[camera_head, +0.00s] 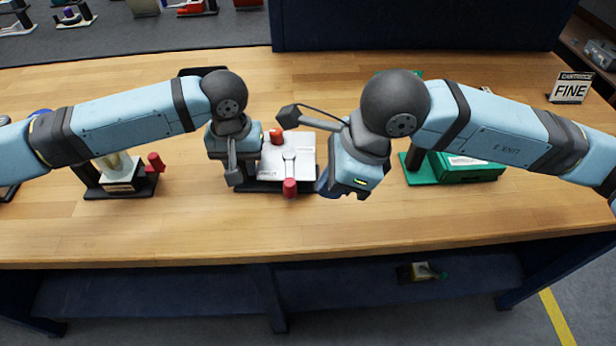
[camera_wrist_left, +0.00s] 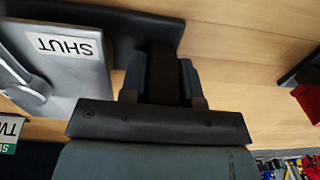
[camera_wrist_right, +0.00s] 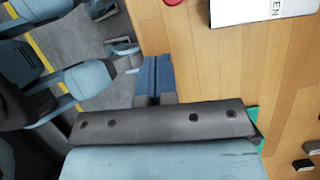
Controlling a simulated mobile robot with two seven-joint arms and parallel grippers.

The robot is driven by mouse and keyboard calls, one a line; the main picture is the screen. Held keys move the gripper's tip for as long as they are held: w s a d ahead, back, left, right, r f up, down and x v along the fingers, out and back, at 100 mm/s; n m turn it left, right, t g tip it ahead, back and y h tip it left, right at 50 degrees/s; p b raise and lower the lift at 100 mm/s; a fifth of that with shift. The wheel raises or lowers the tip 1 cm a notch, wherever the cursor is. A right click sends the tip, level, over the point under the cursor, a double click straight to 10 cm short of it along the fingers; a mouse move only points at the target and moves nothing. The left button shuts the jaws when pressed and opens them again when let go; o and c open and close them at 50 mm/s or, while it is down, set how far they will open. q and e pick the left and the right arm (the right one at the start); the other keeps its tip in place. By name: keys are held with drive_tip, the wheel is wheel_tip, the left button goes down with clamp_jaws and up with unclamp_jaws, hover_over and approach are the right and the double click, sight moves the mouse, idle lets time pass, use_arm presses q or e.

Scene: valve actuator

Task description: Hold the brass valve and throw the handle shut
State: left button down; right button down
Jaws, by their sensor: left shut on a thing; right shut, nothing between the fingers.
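A silver-white valve unit (camera_head: 272,163) stands on a dark base at the table's middle. Its pale lever (camera_head: 289,168) points toward the near edge and ends in a red knob (camera_head: 290,187). A SHUT label (camera_wrist_left: 65,45) shows on its plate in the left wrist view. My left gripper (camera_head: 235,178) is at its left side, shut on a dark upright part (camera_wrist_left: 160,70) beside the plate. My right gripper (camera_head: 323,184) is shut and empty, to the right of the red knob and apart from it. It also shows in the right wrist view (camera_wrist_right: 154,75).
Another unit with a yellowish body (camera_head: 118,168) and a red knob (camera_head: 155,162) stands at the left; its metal is hard to tell. A green unit (camera_head: 470,172) stands at the right, below my right arm. The table's front strip is clear.

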use_arm(q)
drive_tip(key=shift+f, duration=0.15)
use_arm(e)
drive_tip(key=a+v, duration=0.1)
drive_tip(key=v, duration=0.8)
drive_tip(key=d+f+t+y, duration=0.1)
drive_tip(key=d+f+y, duration=0.1)
drive_tip(key=f+y, duration=0.2)
drive_tip(key=s+d+f+m+t+y, duration=0.1)
drive_tip(key=d+f+y, duration=0.2)
drive_tip(key=y, duration=0.1)
drive_tip(key=d+f+t+y, duration=0.2)
drive_tip(key=d+f+y, duration=0.1)
drive_tip(key=f+y, duration=0.1)
drive_tip(key=shift+s+f+m+y, duration=0.35)
drive_tip(key=shift+m+y, duration=0.05)
drive_tip(key=shift+y, duration=0.1)
approach(289, 169)
drive_tip(key=s+a, duration=0.1)
drive_tip(key=a, duration=0.1)
drive_tip(key=s+a+r, duration=0.1)
drive_tip(key=a, duration=0.1)
drive_tip(key=s+a+r, duration=0.1)
drive_tip(key=s+a, duration=0.1)
drive_tip(key=shift+r, duration=0.1)
drive_tip(key=shift+a, duration=0.1)
